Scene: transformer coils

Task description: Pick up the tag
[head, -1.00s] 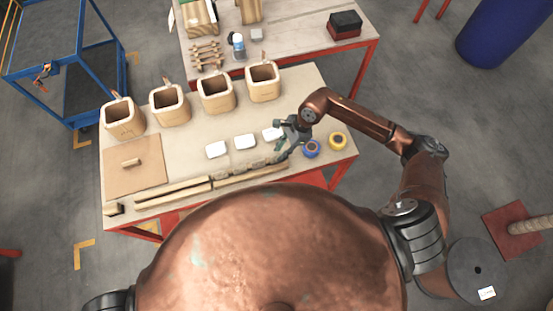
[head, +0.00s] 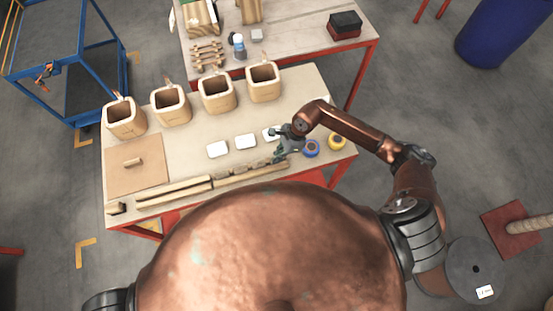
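Three white tags lie in a row on the near table: a left tag (head: 217,150), a middle tag (head: 245,141) and a right tag (head: 269,133). My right gripper (head: 279,143) is low over the table at the right tag, with its fingers spread apart. One finger covers part of that tag's right side. I cannot tell whether it touches the tag. My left gripper is not in view.
Several wooden coil boxes (head: 216,94) stand behind the tags on the table (head: 310,92). Long wooden strips (head: 172,193) lie along the near edge. A blue tape roll (head: 311,149) and a yellow tape roll (head: 337,142) are right of the gripper.

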